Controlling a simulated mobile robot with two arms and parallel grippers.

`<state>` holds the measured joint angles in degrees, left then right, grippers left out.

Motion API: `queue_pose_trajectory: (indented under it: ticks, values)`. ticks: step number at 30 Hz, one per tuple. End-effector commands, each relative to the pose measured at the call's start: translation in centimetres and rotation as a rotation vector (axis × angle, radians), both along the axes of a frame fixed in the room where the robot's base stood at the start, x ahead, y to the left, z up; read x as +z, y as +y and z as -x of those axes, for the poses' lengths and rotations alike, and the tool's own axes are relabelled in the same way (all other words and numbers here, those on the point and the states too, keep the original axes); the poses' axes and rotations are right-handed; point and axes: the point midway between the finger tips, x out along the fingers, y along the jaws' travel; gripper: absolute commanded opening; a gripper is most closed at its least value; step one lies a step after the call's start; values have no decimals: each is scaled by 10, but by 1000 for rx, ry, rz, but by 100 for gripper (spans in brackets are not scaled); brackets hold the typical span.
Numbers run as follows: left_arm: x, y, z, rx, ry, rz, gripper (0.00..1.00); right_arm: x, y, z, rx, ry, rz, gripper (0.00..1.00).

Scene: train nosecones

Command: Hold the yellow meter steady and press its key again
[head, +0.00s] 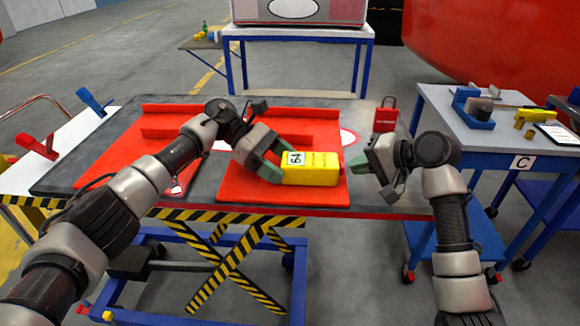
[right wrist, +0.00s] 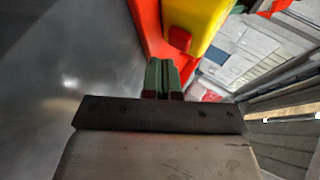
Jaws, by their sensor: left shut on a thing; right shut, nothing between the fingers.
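The yellow meter (head: 322,169) lies above the front part of a red panel in the head view, its display (head: 295,159) reading what looks like 64. My left gripper (head: 272,168) is shut on the meter's left end. A red key (head: 341,169) shows at the meter's right end. In the right wrist view the yellow meter (right wrist: 195,22) and its red key (right wrist: 180,39) are just beyond the fingertips. My right gripper (head: 356,164) is shut and empty, its green fingers (right wrist: 162,75) pointing at the key. A small gap seems to separate them; contact cannot be told.
Red panels (head: 283,195) cover much of the dark lift table (head: 190,209). A side cart (head: 445,105) marked C holds a blue holder (head: 472,112) and a yellow tool (head: 533,117).

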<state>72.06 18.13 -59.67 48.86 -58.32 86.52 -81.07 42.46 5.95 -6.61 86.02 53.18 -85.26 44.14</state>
Motion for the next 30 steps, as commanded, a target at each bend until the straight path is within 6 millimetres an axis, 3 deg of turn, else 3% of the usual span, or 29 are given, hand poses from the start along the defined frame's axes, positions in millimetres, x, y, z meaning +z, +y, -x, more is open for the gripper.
queue_pose_trajectory:
  ticks: [30]
  values:
    - [0, 0, 0, -1, 0, 0, 58, 0, 10, 1, 1, 1, 0, 0]
